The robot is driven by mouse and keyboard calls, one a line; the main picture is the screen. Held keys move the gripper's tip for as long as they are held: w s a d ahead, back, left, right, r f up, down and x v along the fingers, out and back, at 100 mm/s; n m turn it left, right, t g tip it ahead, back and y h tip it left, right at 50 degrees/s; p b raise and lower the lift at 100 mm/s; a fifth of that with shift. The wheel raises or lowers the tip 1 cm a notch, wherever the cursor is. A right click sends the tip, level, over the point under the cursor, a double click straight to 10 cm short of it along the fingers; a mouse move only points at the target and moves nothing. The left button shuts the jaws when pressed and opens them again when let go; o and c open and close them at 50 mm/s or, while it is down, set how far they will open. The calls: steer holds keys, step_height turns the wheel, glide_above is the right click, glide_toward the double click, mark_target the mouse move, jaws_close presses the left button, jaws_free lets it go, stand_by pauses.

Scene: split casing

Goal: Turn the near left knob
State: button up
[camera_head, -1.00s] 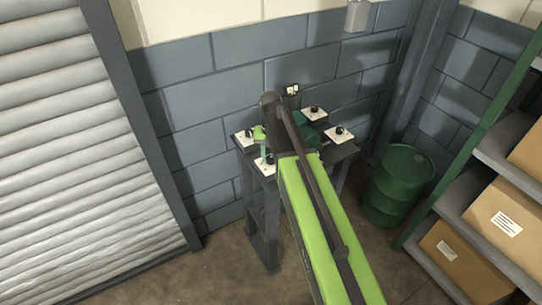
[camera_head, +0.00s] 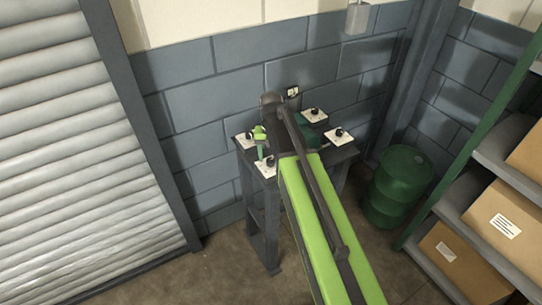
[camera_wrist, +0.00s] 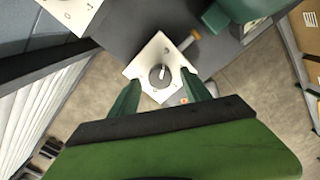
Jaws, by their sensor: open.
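The near left knob (camera_wrist: 160,75) is a round dark grey knob with a white pointer mark, on a white square plate (camera_wrist: 138,67). In the head view the plate (camera_head: 266,171) sits at the table's near left corner, with its knob partly hidden. My gripper (camera_wrist: 161,88) is open in the wrist view. Its two green fingers stand apart, left and right of the knob, their tips over the near part of the plate. I cannot tell whether either finger touches the knob. In the head view my arm hides much of the gripper.
Other white plates with dark knobs sit at the far left (camera_head: 243,138), far right (camera_head: 314,115) and near right (camera_head: 339,137) of the grey table (camera_head: 344,154). A green casing (camera_wrist: 237,14) lies mid-table. A green drum (camera_head: 398,186) and shelves with boxes stand right.

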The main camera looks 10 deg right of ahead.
step_height(320, 180, up, 16)
steer(key=p, duration=1.5)
steer(key=shift+r, duration=0.15)
steer(key=b, duration=0.8)
glide_above(271, 160)
steer(key=s, duration=0.3)
step_height(271, 160, down, 8)
steer(key=s+f+m+b, duration=0.2)
steer(key=s+m, duration=0.3)
steer(key=m, duration=1.1)
steer(key=s+f+m+b, duration=0.2)
steer(key=s+m, duration=0.4)
steer(key=m, duration=1.1)
steer(key=shift+s+d+f+b, duration=0.25)
steer(key=shift+f+b, duration=0.1)
steer(key=shift+f, duration=0.15)
